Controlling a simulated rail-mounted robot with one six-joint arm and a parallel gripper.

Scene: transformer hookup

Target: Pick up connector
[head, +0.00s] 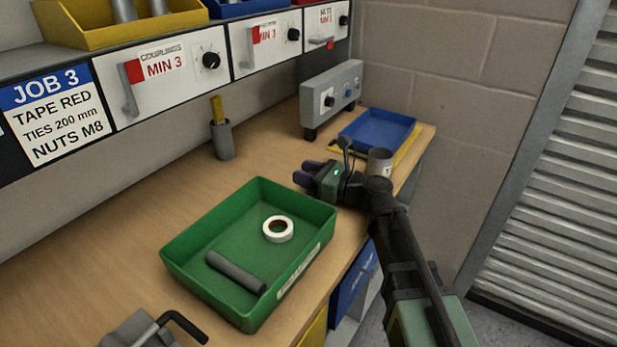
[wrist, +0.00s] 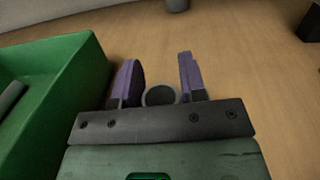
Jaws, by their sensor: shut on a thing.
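My gripper (head: 308,174) is over the wooden bench, just right of the green tray's far corner, with its purple fingers pointing left in the head view. In the wrist view my gripper (wrist: 160,80) is shut on the connector (wrist: 160,95), a round grey piece with a dark face seen end-on between the finger bases. The finger tips stand apart on either side of it. In the head view the connector is hidden by the gripper, and I cannot tell whether it touches the bench.
The green tray (head: 185,262) holds a white tape roll (head: 278,229) and a grey tube (head: 235,271). A grey holder (head: 223,141) stands behind. A blue tray (head: 377,131), a grey control box (head: 331,95) and a grey cup (head: 380,160) are at the far right. The bench left of the tray is clear.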

